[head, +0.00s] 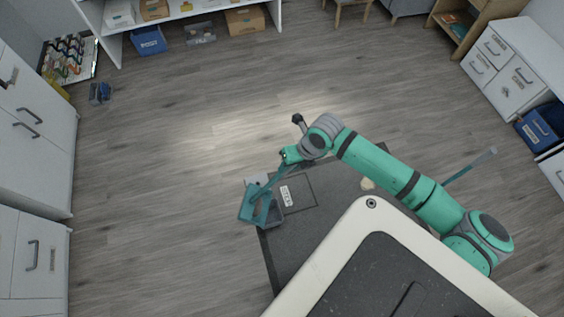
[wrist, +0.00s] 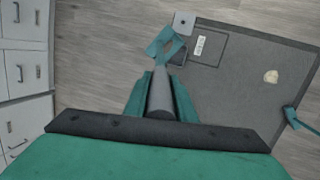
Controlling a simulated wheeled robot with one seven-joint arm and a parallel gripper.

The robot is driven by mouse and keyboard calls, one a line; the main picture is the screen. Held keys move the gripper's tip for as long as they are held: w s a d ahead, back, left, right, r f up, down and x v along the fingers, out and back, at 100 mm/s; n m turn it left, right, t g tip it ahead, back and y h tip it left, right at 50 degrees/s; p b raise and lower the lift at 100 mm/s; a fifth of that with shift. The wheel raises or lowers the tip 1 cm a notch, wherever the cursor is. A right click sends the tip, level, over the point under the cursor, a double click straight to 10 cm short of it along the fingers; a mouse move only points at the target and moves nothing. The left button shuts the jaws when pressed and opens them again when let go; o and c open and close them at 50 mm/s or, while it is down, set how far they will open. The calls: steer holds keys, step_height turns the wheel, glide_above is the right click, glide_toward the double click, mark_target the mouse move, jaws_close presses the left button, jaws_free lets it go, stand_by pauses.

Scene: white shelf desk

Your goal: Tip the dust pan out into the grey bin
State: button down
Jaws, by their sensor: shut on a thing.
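The teal dust pan (head: 248,204) is in my gripper, held out over the left edge of a dark mat; it also shows in the wrist view (wrist: 163,47). My gripper (head: 289,156) is shut on its handle, which shows between the fingers in the wrist view (wrist: 162,92). A small grey bin (head: 272,217) shows below and beside the pan and is partly hidden by it. I cannot tell how far the pan is tilted or whether anything lies in it.
The dark mat (head: 305,222) carries a white label (head: 286,196) and a small cream lump (head: 367,184). White cabinets (head: 30,150) line the left. The wooden floor between is mostly clear.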

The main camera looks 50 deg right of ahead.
steer(key=shift+t, duration=0.3)
steer(key=s, duration=0.1)
steer(key=s+d, duration=0.2)
steer(key=s, duration=0.1)
steer(key=shift+s+d+f, duration=0.1)
steer(key=shift+d+f, duration=0.05)
steer(key=shift+f, duration=0.2)
steer(key=shift+s+d, duration=0.1)
steer(key=shift+s, duration=0.05)
steer(key=shift+s+d+f+t+y, duration=0.25)
steer(key=shift+s+d, duration=0.2)
steer(key=shift+s, duration=0.35)
steer(key=shift+s+d+f+t+y, duration=0.15)
steer(key=shift+s+d+f, duration=0.2)
steer(key=shift+s, duration=0.45)
steer(key=shift+s+d, duration=0.1)
steer(key=shift+s, duration=0.05)
stand_by(0.5)
